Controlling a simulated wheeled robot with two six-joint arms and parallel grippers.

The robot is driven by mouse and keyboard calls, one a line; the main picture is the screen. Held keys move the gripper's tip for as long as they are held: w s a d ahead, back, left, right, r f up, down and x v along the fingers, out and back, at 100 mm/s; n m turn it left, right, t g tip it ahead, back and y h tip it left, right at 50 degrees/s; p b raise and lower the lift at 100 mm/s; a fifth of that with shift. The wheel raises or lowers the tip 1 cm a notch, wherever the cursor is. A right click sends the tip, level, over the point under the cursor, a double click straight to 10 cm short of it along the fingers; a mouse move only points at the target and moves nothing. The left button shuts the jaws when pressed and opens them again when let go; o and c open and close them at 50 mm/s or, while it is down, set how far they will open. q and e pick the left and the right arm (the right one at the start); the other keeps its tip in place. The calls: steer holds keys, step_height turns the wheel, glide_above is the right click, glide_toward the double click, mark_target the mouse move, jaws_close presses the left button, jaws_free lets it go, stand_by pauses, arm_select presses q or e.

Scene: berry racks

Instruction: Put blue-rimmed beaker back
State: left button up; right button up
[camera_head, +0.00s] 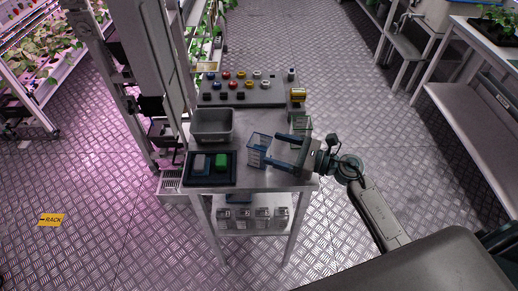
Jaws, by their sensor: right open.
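The blue-rimmed beaker (257,151) is a clear container with a blue rim. It stands on the metal table (245,179), right of the dark tray. My right gripper (276,145) comes in from the right with its fingers apart, pointing left at the beaker. Its finger tips overlap the beaker's right side in the picture; I cannot tell whether they touch it. A second clear container (301,124) with a greenish rim stands behind the gripper, partly hidden. My left gripper is not in view.
A grey bin (213,140) stands behind a dark tray (186,171) holding a grey-blue block (203,162) and a green block (221,161). A rack (243,101) with several coloured caps is at the back. Several clear containers (262,215) stand on the lower shelf.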

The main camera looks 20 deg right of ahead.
mark_target(269, 145)
steer(key=shift+w+a, duration=0.25)
steer(key=shift+a, duration=0.1)
steer(key=w+a+p, duration=0.1)
steer(key=a+p, duration=0.1)
steer(key=p, duration=0.1)
steer(key=shift+w+r, duration=0.35)
steer(key=shift+f+p+x, duration=0.25)
steer(key=shift+p+x, duration=0.05)
steer(key=shift+x, duration=0.8)
steer(key=shift+w+a, duration=0.1)
steer(key=shift+a, duration=0.05)
steer(key=shift+f, duration=0.1)
steer(key=shift+c, duration=0.7)
steer(key=c, duration=0.9)
